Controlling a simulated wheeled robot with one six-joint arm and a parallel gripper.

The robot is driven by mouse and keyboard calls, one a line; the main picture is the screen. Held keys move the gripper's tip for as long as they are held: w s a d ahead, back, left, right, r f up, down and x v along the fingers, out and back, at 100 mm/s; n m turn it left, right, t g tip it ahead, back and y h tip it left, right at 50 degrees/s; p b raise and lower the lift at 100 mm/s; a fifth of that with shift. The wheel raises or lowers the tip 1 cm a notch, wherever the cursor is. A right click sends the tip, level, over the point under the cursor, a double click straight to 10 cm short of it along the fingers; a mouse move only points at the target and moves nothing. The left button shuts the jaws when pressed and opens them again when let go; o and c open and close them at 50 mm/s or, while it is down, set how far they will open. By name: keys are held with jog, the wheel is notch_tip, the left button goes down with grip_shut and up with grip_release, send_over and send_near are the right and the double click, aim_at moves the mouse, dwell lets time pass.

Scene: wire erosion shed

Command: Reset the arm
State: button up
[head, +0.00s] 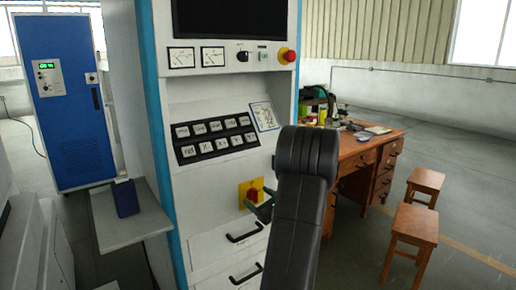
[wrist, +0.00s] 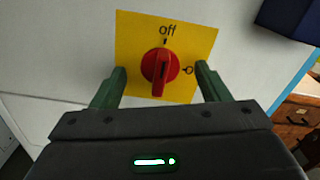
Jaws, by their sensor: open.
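A red rotary switch (wrist: 160,70) sits on a yellow plate (wrist: 130,35) on the white machine front. In the wrist view its grip bar stands nearly upright, roughly in line with the "off" mark above it; another mark shows at right. The switch (head: 253,194) and plate (head: 244,187) also show in the head view, low on the cabinet. My gripper (wrist: 160,73) is open, with one green finger on each side of the switch and a gap on both sides. In the head view my dark arm hides most of my gripper.
The white cabinet (head: 210,88) carries a button panel, a red emergency button (head: 287,55) and black drawer handles. A wooden desk (head: 360,152) with clutter and two stools (head: 415,225) stand at right. A blue cabinet (head: 66,125) and a grey shelf (head: 130,222) are at left.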

jog(key=shift+r+m+p, duration=0.2)
jog(key=shift+m+p, duration=0.8)
jog(key=shift+p, duration=0.6)
jog(key=shift+f+m+p, duration=0.1)
jog(key=shift+m+p, duration=0.2)
jog(key=shift+p, duration=0.2)
jog(key=shift+f, duration=0.1)
jog(key=shift+s, duration=0.1)
